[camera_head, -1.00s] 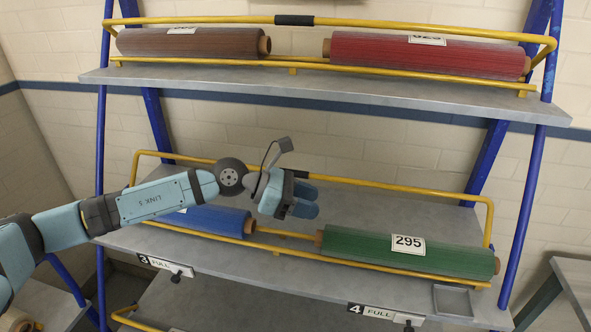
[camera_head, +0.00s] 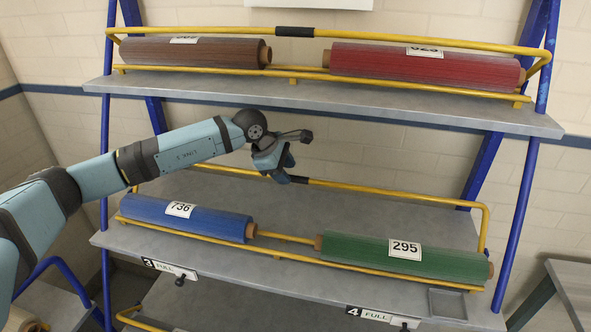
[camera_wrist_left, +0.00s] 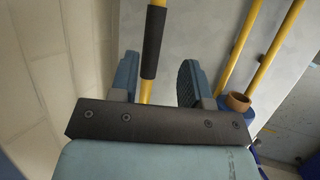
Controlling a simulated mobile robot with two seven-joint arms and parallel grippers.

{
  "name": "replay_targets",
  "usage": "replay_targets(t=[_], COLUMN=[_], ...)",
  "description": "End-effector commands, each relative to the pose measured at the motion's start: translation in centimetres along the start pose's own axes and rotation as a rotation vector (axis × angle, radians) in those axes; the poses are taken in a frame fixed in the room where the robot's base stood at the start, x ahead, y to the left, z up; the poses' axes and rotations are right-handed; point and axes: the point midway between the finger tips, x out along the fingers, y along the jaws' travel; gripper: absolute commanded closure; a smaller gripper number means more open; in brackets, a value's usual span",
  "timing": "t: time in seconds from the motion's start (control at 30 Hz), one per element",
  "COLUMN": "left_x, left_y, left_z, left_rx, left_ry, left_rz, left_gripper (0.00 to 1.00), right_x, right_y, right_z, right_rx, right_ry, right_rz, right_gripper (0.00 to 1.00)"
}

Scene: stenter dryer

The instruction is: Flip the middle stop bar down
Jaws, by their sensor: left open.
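The middle stop bar (camera_head: 400,193) is a yellow tube with a black sleeve (camera_head: 299,180) at its middle. In the head view it runs above and behind the rolls of the middle shelf. My left gripper (camera_head: 284,170) is open at the bar, by the left end of the sleeve, and partly hides it. In the left wrist view, the bar (camera_wrist_left: 146,90) passes between the two open fingers (camera_wrist_left: 158,78), nearer the left one, and the black sleeve (camera_wrist_left: 153,42) lies just beyond the fingertips. Contact cannot be told. My right gripper is not in view.
The middle shelf (camera_head: 350,212) holds a blue roll (camera_head: 200,222) and a green roll (camera_head: 440,262) behind a low yellow rail. The upper shelf (camera_head: 330,93) above my arm holds a brown roll (camera_head: 150,52) and a red roll (camera_head: 420,68). Blue posts (camera_head: 521,215) flank the rack.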

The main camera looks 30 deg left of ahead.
Motion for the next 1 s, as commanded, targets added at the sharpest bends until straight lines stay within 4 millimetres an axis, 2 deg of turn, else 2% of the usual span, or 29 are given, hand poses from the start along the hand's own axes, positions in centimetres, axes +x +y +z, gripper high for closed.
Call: replay_targets(t=[0.03, 0.1, 0.3, 0.67, 0.83, 0.87, 1.0], left_x=[0.2, 1.1, 3.3, 3.8, 3.8, 3.8, 3.8], left_y=[0.7, 1.1, 1.0, 0.9, 0.9, 0.9, 0.9], left_z=[0.9, 1.4, 1.1, 1.0, 1.0, 1.0, 1.0], left_rx=[-0.001, -0.001, -0.001, -0.001, -0.001, -0.001, -0.001], left_ry=[-0.003, -0.001, -0.002, -0.001, -0.001, -0.001, -0.001], left_rz=[0.000, -0.002, -0.001, 0.000, 0.000, 0.000, 0.000], left_gripper=[0.57, 0.57, 0.57, 0.57, 0.96, 1.00, 1.00], right_x=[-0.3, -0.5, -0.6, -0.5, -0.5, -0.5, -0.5], right_y=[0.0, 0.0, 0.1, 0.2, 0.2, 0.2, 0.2], right_z=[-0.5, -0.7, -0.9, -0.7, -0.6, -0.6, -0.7], right_rx=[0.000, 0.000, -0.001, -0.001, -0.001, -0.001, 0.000], right_ry=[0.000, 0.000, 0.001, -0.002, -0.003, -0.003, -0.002], right_rz=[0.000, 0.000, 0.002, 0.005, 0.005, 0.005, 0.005], right_gripper=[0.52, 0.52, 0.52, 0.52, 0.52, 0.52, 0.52])
